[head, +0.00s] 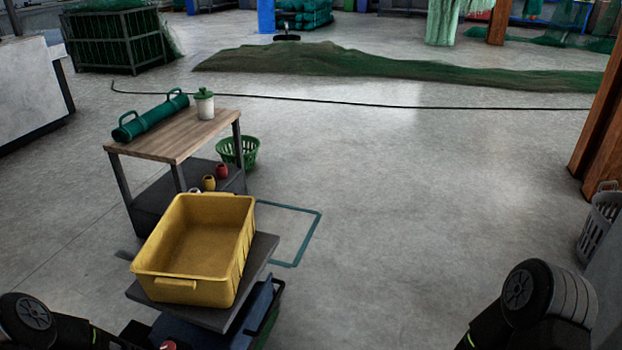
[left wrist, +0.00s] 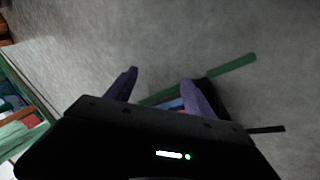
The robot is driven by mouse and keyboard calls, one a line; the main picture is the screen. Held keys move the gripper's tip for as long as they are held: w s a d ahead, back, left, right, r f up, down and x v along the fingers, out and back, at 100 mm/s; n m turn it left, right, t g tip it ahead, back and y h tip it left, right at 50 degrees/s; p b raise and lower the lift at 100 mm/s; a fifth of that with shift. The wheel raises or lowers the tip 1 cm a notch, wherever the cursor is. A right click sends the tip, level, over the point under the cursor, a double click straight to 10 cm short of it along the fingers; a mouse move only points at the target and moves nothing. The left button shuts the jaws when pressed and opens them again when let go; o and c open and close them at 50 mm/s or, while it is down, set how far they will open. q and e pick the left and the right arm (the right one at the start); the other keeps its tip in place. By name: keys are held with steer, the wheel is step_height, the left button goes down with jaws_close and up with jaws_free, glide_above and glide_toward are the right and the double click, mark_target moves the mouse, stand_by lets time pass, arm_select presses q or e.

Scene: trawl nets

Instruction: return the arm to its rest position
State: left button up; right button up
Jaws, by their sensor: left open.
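In the left wrist view my left gripper (left wrist: 160,84) is open, with its two purple fingers apart. I see nothing clearly held between them; a green bar and blue and dark shapes show behind the fingers over the grey floor. In the head view only dark links of my left arm show at the lower left, and its fingers are not visible there. Links of my right arm show at the lower right, with its gripper out of view.
An empty yellow crate (head: 205,240) rests on a dark platform (head: 262,252). Behind it stands a wooden-topped table (head: 155,148) with a green cylinder (head: 150,119) and lidded white jar (head: 205,106). A green basket (head: 238,151) is beside it.

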arm_select(q)
steer(key=s+d+m+g, duration=0.1)
steer(key=s+d+g, duration=0.1)
steer(key=s+d, duration=0.45)
steer(key=s+d+m+g, duration=0.1)
steer(key=s+d, duration=0.2)
steer(key=s, duration=0.6)
step_height(320, 180, up, 32)
steer(key=s+d+p, duration=0.1)
steer(key=d+p, duration=0.2)
steer(key=p, duration=2.8)
steer(key=shift+s+r+m+g, duration=0.2)
steer(key=shift+s+m+g, duration=0.1)
steer(key=shift+s, duration=0.05)
arm_select(e)
step_height(320, 180, up, 32)
steer(key=s+a, duration=0.1)
steer(key=s, duration=0.1)
steer(key=shift+s+a+f+g, duration=0.2)
steer(key=shift+a+g, duration=0.1)
steer(key=shift+a, duration=0.1)
arm_select(q)
steer(key=shift+f, duration=0.1)
arm_select(e)
steer(key=shift+f, duration=0.1)
arm_select(q)
steer(key=shift+a, duration=0.2)
arm_select(e)
steer(key=shift+w+a+n, duration=0.1)
steer(key=shift+n, duration=0.2)
